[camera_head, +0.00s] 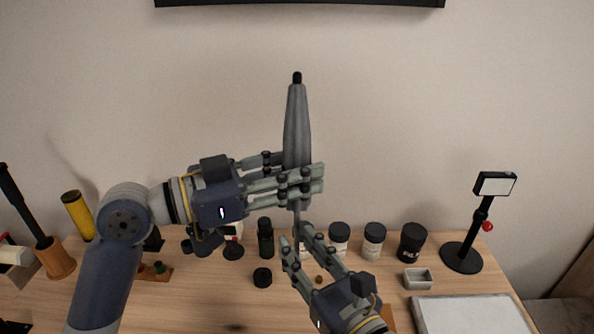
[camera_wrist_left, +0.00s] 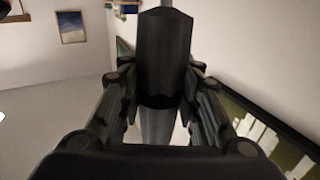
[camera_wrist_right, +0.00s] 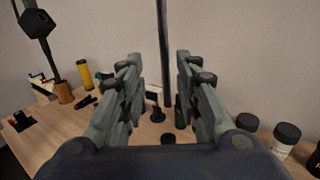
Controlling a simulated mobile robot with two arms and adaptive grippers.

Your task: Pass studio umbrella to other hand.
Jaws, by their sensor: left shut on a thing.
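The studio umbrella (camera_head: 296,120) is folded, grey with a black tip, and stands upright in the air above the table. My left gripper (camera_head: 300,180) is shut on its lower canopy; the umbrella also shows between the fingers in the left wrist view (camera_wrist_left: 163,50). Its thin dark shaft (camera_wrist_right: 164,50) hangs below the left fingers. My right gripper (camera_head: 296,240) is open and empty, below the left one, near the shaft's lower end. In the right wrist view the shaft shows between the spread fingers (camera_wrist_right: 160,75); whether it lies inside their reach is unclear.
The wooden table (camera_head: 200,300) is below. A lamp on a stand (camera_head: 480,225) is far right; a yellow cylinder (camera_head: 77,215) is left. Space above is clear.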

